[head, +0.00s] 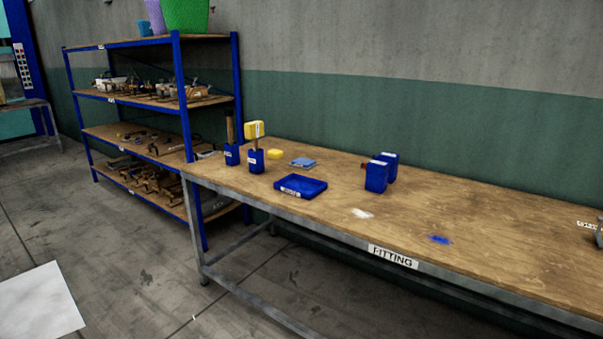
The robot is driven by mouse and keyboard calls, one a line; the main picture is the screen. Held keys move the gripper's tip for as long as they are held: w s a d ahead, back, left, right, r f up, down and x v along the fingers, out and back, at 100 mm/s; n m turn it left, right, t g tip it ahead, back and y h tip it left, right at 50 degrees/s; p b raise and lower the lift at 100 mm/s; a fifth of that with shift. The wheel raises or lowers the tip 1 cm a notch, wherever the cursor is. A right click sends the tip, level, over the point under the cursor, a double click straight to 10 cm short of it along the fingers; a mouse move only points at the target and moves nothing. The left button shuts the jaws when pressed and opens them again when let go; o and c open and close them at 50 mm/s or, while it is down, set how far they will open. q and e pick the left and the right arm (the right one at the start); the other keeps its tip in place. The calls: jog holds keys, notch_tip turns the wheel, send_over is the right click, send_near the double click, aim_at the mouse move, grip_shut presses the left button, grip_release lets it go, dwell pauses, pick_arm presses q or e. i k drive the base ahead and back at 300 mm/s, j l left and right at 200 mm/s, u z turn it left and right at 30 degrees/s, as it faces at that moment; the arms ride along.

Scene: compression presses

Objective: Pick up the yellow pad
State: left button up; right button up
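A small flat yellow pad (274,154) lies on the wooden top of the workbench (450,210), towards its back left. It is just right of a yellow-headed mallet (254,130) that stands head up in a blue holder (256,161). A flat blue pad (303,162) lies to the right of the yellow pad, apart from it. Neither of my grippers shows in the head view.
A blue tray (301,186) lies in front of the pads. Another blue holder (232,155) stands at the bench's left end, and two blue boxes (376,177) stand to the right. A loaded shelf rack (180,85) stands behind left. The floor (130,240) in front looks mostly clear.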

aim_at(276, 155)
jog(key=i+j, duration=0.45)
jog(key=i, duration=0.2)
jog(key=i+j+z, duration=0.1)
jog(key=i+j, duration=0.4)
jog(key=i, duration=0.1)
